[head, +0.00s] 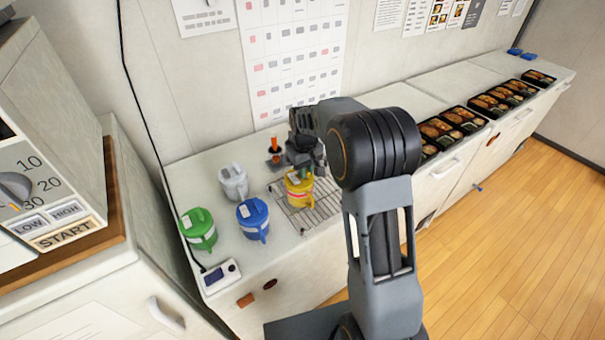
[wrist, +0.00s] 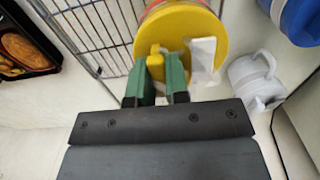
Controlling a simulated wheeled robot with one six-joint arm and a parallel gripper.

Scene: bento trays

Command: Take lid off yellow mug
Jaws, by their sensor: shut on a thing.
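The yellow mug (head: 299,192) stands on a wire rack on the counter. Its yellow lid (wrist: 185,30) fills the top middle of the wrist view and has a white tag on it. My gripper (wrist: 165,68) has green fingertips shut on the small yellow knob of the lid. In the head view my gripper (head: 305,160) is above the mug and partly hides its top. I cannot tell whether the lid sits on the mug or is raised a little.
A blue mug (head: 253,218), a green mug (head: 198,229) and a white mug (head: 233,182) stand left of the wire rack (head: 315,215). Several bento trays (head: 495,102) line the counter to the right. A small device (head: 220,276) lies at the front left corner.

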